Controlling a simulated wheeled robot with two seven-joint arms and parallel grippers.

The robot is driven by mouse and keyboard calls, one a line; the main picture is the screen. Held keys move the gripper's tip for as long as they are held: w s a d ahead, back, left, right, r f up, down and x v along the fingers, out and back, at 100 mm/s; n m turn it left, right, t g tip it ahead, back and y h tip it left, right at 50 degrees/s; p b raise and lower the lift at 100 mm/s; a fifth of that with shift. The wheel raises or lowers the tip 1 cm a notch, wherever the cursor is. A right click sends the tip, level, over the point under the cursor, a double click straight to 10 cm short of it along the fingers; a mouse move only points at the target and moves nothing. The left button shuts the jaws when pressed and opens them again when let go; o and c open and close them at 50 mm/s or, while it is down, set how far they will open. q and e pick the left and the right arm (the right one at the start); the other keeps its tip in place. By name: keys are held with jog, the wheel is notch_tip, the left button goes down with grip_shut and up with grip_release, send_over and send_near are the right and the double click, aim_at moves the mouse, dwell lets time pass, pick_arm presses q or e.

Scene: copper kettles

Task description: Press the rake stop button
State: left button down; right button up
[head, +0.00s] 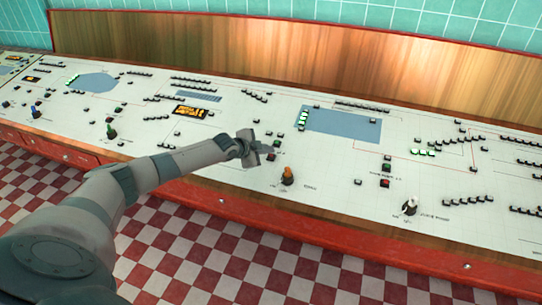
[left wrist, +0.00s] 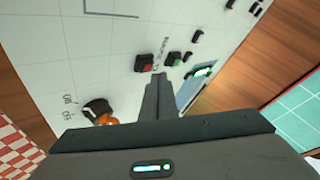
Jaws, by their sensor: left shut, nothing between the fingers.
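A red button (left wrist: 146,62) and a green button (left wrist: 173,58) sit side by side on the white control panel (head: 335,165). In the head view the red button (head: 271,157) is right beside my left gripper (head: 256,150). In the left wrist view my left gripper (left wrist: 158,82) has its fingers shut together, empty, with the tips pointing toward this pair. I cannot tell how far the tips are above the panel. A second red button (head: 385,183) and dark green button (head: 387,168) lie further right. The labels are too small to read surely. My right gripper is not in view.
An orange knob (head: 287,174) on a dark base stands near the panel's front edge, just right of my gripper. A white knob (head: 409,206) stands further right. A wooden backboard (head: 290,60) rises behind. The panel has a red front edge (head: 290,217).

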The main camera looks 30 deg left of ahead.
pick_arm(q)
jog(key=shift+s+d+r+p, duration=0.1)
jog(key=shift+s+r+p, duration=0.15)
jog(key=shift+r+p, duration=0.95)
jog(key=shift+s+r+p, duration=0.25)
jog(key=shift+r+p, duration=0.75)
jog(key=shift+r, duration=0.25)
jog(key=c, duration=2.5)
grip_release()
